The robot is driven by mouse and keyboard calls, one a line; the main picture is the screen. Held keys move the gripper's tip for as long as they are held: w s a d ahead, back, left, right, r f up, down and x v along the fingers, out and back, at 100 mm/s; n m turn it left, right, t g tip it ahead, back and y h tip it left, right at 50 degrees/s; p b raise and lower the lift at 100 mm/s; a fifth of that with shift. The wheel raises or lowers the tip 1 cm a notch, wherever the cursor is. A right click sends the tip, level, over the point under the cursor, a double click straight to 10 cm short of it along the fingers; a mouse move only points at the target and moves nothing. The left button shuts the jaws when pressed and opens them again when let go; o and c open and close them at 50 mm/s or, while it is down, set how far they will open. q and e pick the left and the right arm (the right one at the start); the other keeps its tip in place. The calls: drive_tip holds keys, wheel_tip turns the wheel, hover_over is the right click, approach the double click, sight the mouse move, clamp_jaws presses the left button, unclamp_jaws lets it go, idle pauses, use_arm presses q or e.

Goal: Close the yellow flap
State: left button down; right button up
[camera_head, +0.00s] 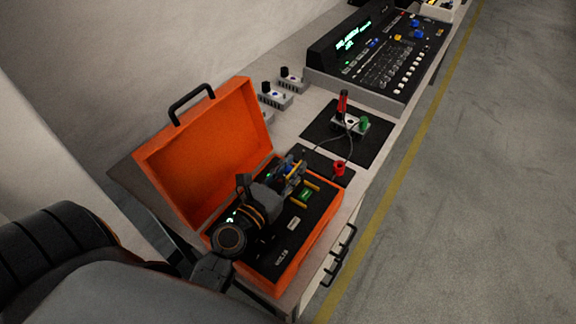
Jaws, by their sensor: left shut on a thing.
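An open orange case (318,232) stands on the table, with a black panel of small controls inside. My left gripper (294,172) reaches over the panel from the lower left. It is shut on a small yellow part (297,168), which looks like the yellow flap. The gripper hides much of this part, so I cannot tell how far the flap stands open. Beside it, a green block (306,195) sits between two yellow bars on the panel. My right gripper is not in view.
The case's orange lid (207,150) stands up at the back left. A mixing console (385,65) stands farther back. The floor at right is clear.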

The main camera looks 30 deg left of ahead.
use_arm(q)
drive_tip(key=shift+d+r+m, duration=0.1)
drive_tip(key=shift+d+m, duration=0.25)
drive_tip(key=shift+m, duration=0.45)
drive_tip(key=shift+d+r+m, duration=0.1)
drive_tip(key=shift+d+m, duration=0.25)
drive_tip(key=shift+m, duration=0.45)
drive_tip(key=c, duration=1.3)
unclamp_jaws()
drive_tip(key=shift+s+f, duration=0.1)
drive_tip(key=shift+s+a, duration=0.15)
drive_tip(key=shift+s, duration=1.85)
drive_tip(key=shift+s+a, duration=0.15)
drive_tip(key=shift+s, duration=1.8)
drive_tip(key=shift+s+a, duration=0.15)
drive_tip(key=shift+s, duration=1.85)
